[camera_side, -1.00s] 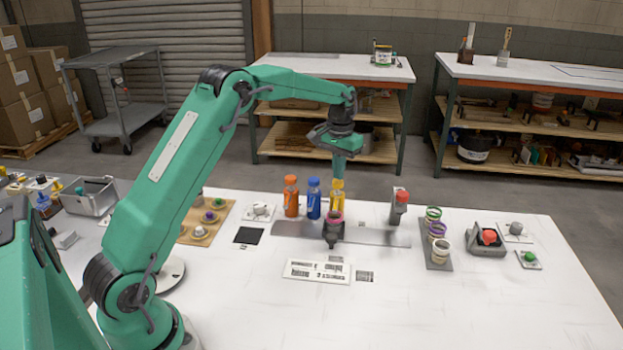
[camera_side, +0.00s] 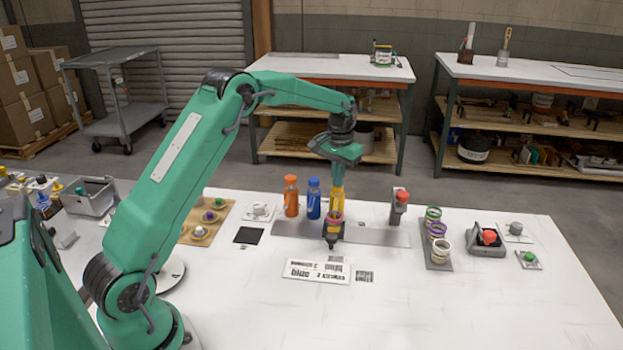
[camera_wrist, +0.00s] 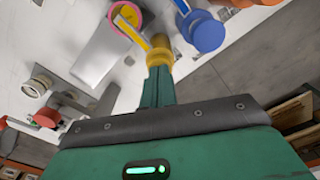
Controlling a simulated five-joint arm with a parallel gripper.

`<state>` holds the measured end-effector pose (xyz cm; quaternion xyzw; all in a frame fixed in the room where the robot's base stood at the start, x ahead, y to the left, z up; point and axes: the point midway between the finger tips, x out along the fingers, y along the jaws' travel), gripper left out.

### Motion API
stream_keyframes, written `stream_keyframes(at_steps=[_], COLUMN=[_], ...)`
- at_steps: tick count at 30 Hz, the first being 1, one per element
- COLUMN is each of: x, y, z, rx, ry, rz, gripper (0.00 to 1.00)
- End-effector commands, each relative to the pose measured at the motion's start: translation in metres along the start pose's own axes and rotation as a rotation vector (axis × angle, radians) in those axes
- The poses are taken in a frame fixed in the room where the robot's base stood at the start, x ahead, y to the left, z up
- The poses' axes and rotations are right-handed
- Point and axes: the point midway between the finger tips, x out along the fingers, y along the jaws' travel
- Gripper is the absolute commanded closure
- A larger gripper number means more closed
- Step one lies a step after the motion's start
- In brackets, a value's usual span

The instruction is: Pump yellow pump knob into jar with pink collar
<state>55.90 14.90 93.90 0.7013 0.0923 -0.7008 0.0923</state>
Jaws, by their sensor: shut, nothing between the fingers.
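The yellow pump knob (camera_wrist: 158,55) tops the yellow bottle (camera_side: 337,203), right of an orange and a blue one. My gripper (camera_side: 337,184) is shut and empty, pointing down with its fingertips against the knob's top. In the wrist view the closed green fingers (camera_wrist: 157,76) meet the knob and hide part of it. The jar with the pink collar (camera_wrist: 115,13) is in front of the yellow bottle; it also shows in the side view (camera_side: 332,220). Yellow shows inside the collar, and a yellow spout reaches toward it from the knob.
The blue pump (camera_wrist: 203,34) and the orange pump (camera_side: 291,196) stand close on the left. A grey post with a red top (camera_side: 399,206) stands to the right. A rack of collared jars (camera_side: 438,258) is further right. The white table front is mostly clear.

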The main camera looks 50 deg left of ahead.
Motion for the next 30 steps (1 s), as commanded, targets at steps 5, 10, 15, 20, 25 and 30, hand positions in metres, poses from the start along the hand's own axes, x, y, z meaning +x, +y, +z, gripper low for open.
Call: stream_keyframes(at_steps=[5,10,15,20,25,30], x=[0.001,-0.001,-0.006,-0.013,-0.021,-0.026], y=[0.0,0.0,0.0,0.0,0.0,0.0], z=[0.001,0.001,0.0,0.0,0.0,0.0], rx=[0.0,0.0,0.0,0.0,0.0,0.0], ry=[-0.003,-0.003,-0.002,-0.001,0.0,-0.001], rz=[0.0,0.0,0.0,0.0,0.0,0.0], gripper=[1.0,1.0,1.0,1.0,1.0,1.0])
